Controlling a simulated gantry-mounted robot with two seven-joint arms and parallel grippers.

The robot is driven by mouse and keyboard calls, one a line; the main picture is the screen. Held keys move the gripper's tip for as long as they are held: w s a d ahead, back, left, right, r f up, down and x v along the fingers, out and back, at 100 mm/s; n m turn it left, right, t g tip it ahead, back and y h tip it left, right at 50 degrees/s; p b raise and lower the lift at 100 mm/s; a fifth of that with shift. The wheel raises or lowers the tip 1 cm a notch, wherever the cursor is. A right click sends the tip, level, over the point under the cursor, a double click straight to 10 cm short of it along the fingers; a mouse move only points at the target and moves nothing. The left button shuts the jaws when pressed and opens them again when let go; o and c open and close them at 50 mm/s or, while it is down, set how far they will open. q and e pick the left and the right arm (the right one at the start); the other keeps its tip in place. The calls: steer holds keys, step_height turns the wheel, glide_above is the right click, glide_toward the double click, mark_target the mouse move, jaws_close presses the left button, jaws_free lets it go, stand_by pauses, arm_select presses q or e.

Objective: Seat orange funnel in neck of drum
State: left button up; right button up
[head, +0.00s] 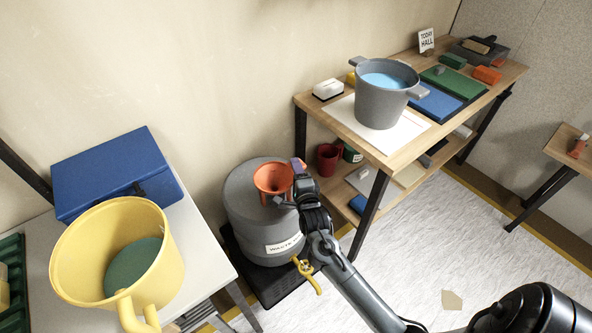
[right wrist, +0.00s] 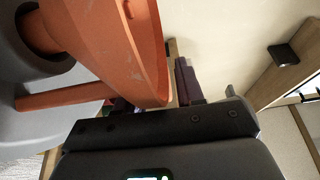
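The orange funnel (head: 272,178) is at the top of the grey waste drum (head: 247,215), mouth up. In the right wrist view the funnel (right wrist: 115,45) fills the upper left, and its spout reaches into the dark round neck (right wrist: 62,60) of the drum; how deep it sits I cannot tell. My right gripper (head: 299,181) is at the right side of the funnel. In the right wrist view one purple finger stands outside the rim with a narrow gap, and the other is mostly hidden behind the funnel, so the gripper looks open. My left gripper is out of view.
A yellow bucket (head: 82,260) and a blue box (head: 115,175) stand on the left table. A grey pot (head: 379,103) of blue liquid is on the wooden bench (head: 440,125) at right. A yellow tap (head: 307,275) juts from the drum's front. The floor at right is mostly clear.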

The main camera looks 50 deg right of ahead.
steer(key=shift+o, duration=1.1)
steer(key=p+v, duration=0.2)
steer(key=v, duration=0.8)
steer(key=shift+s+a, duration=0.2)
steer(key=shift+s, duration=0.15)
